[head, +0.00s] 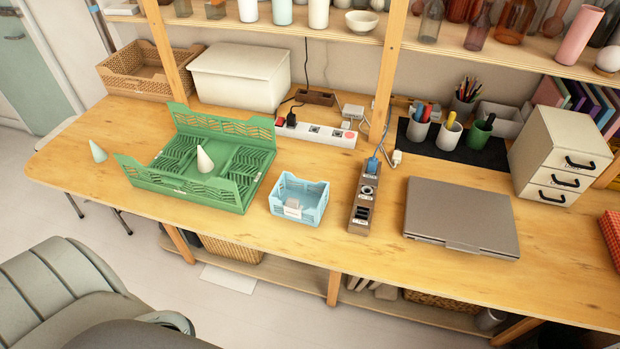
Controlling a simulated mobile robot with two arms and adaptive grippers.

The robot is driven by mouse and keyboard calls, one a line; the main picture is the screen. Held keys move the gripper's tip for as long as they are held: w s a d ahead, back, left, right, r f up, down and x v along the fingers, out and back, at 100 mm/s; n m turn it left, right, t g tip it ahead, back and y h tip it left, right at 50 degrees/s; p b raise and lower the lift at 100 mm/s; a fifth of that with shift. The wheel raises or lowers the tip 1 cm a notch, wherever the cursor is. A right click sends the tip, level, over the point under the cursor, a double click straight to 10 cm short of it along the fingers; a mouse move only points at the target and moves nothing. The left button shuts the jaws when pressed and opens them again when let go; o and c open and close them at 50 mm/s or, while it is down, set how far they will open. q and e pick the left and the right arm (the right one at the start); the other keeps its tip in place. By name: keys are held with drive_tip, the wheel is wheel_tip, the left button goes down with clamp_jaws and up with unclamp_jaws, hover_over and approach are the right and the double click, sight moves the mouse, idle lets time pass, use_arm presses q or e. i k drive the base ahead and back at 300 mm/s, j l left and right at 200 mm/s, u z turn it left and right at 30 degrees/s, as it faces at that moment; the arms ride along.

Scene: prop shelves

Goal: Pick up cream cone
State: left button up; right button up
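The cream cone (204,160) stands point-up inside the open green crate (226,190) on the left part of the wooden table. A pale green cone (98,152) stands on the table to the left of the crate, outside it, and looks slightly tilted. Neither of my grippers shows in the head view.
A light blue basket (299,199), a brown power block (363,200) and a closed grey laptop (461,216) lie to the right of the crate. A white box (240,77) and a white power strip (318,134) are behind. A grey chair (60,290) stands at front left. The table's front edge is mostly clear.

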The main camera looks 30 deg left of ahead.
sight(205, 165)
drive_tip(key=u, duration=1.7)
